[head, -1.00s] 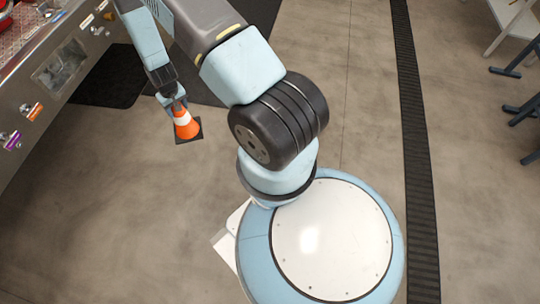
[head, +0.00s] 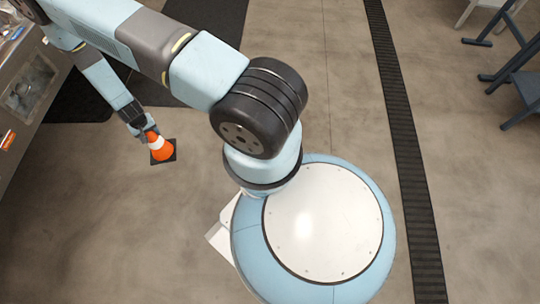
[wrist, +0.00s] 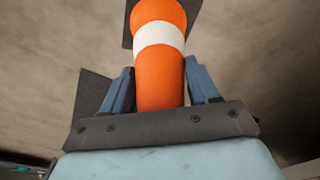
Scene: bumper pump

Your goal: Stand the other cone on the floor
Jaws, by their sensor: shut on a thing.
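An orange cone (head: 163,154) with a white band and a dark square base hangs from my gripper (head: 150,132) in the head view, left of my body. In the wrist view the cone (wrist: 158,85) stands between the two blue-grey fingers of my gripper (wrist: 160,88), which are shut on its narrow end. Its base points away from the gripper, toward the floor (head: 110,215). I cannot tell whether the base touches the floor or is a little above it. No second cone shows in these views.
A metal counter (head: 30,85) with an orange tag stands at the left edge. Dark mats (head: 80,103) lie beside it. A dark grated strip (head: 405,150) runs along the floor at right. Blue-grey furniture legs (head: 520,90) stand at upper right. Floor around the cone is clear.

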